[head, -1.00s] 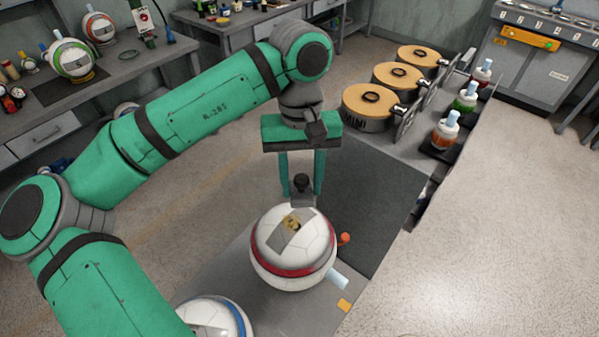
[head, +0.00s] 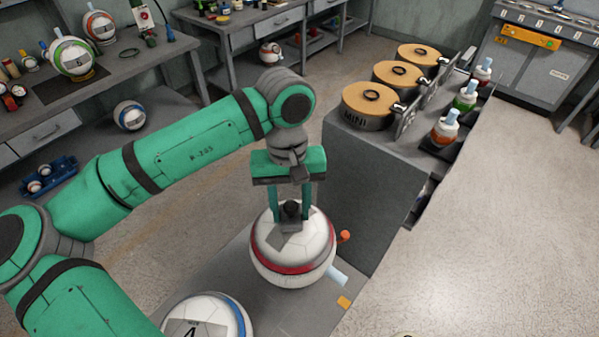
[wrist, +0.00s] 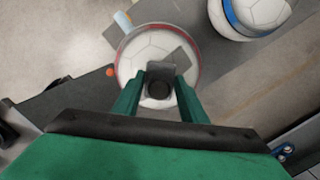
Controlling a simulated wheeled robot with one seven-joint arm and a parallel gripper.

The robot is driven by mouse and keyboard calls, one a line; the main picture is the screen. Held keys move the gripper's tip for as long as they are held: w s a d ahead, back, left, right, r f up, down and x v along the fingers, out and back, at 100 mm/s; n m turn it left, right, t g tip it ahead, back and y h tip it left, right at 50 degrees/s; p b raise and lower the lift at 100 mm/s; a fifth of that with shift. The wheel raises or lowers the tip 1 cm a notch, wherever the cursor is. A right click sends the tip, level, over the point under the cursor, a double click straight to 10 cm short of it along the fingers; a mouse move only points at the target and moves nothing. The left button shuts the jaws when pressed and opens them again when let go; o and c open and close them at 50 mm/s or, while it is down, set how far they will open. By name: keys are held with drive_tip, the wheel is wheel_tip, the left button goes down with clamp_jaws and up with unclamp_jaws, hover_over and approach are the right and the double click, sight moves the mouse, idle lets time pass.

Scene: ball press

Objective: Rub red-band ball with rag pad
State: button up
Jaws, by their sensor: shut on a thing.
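The red-band ball (head: 315,247) is white with a red band around its middle and a grey patch on its upper face. It also shows in the wrist view (wrist: 142,48). My gripper (head: 292,212) is shut on the black knob of the rag pad (head: 291,209), above the top of the ball. In the wrist view my gripper (wrist: 157,88) has the grey pad (wrist: 161,68) between its fingers, overlapping the ball. The pad appears to be at the ball's surface, but firm contact cannot be told. The brown smudge seen earlier on the patch is hidden.
A blue-band ball (head: 207,318) stands at the near left on the same grey bench (head: 265,315). A light blue valve piece (head: 338,276) and an orange knob (head: 345,237) are beside the red-band ball. A cabinet with lidded pots (head: 368,105) stands behind right.

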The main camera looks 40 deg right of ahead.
sight(281, 227)
drive_tip(key=shift+a, duration=0.8)
drive_tip(key=shift+s+a, duration=0.15)
drive_tip(key=shift+a, duration=0.5)
drive_tip(key=shift+a+r, duration=0.1)
drive_tip(key=shift+a, duration=0.05)
drive_tip(key=shift+d, duration=0.55)
drive_tip(key=shift+w+d, duration=0.15)
drive_tip(key=shift+d, duration=1.3)
drive_tip(key=shift+w+d, duration=0.1)
drive_tip(key=shift+d, duration=1.3)
wheel_tip(281, 227, up, 8)
drive_tip(key=shift+w+a, duration=0.1)
